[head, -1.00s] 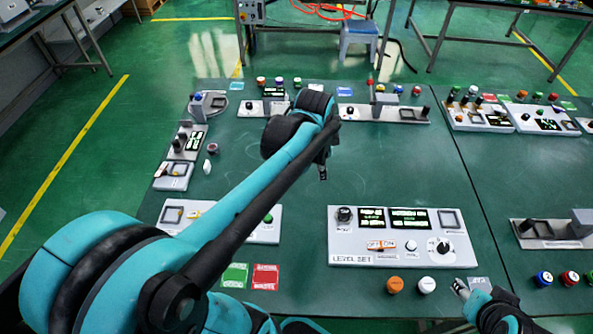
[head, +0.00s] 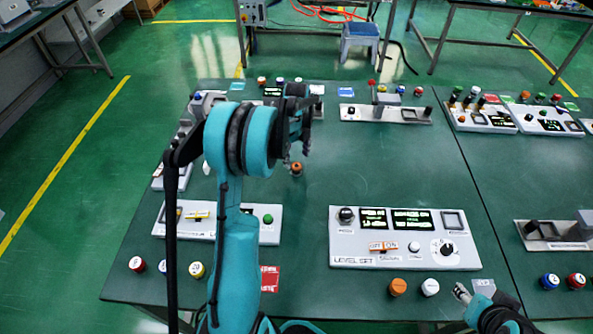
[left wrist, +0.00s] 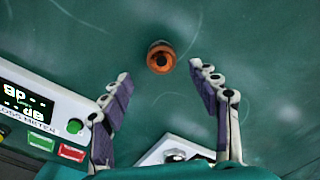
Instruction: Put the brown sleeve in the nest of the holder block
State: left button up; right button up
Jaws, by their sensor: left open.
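The brown sleeve (head: 296,168), a small orange-brown ring-like piece with a dark centre, stands on the green table just below my left gripper (head: 302,138). In the left wrist view the sleeve (left wrist: 160,58) lies beyond and between the spread fingertips of my left gripper (left wrist: 160,77), which is open and empty. I cannot tell for sure which fixture is the holder block; a grey fixture with upright parts (head: 385,114) stands at the back of the table. My right gripper (head: 468,294) is low at the right, its opening unclear.
A LEVEL SET panel (head: 350,248) lies in front, with an orange knob (head: 398,287) and a white knob (head: 430,287) before it. Another panel (head: 268,230) sits partly behind my left arm. The table around the sleeve is clear.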

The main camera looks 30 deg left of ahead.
aim_at(297, 165)
pick_arm(q)
jog(key=f+b, duration=0.1)
jog(key=f, duration=0.1)
jog(key=f+b, duration=0.1)
jog(key=f, duration=0.2)
jog(key=shift+w+a+f, duration=0.15)
jog(key=shift+w+a, duration=0.05)
jog(key=c, duration=1.4)
notch_tip(297, 165, up, 5)
jog(key=shift+f+p, duration=0.2)
jog(key=shift+p, duration=0.75)
jog(key=d+r+p, duration=0.1)
jog(key=d+r, duration=0.2)
jog(key=d, duration=0.3)
jog(key=w+d+r+p, duration=0.1)
jog(key=d+r+p, duration=0.1)
jog(key=d, duration=0.3)
jog(key=shift+d+r, duration=0.35)
jog(key=shift+r, duration=0.45)
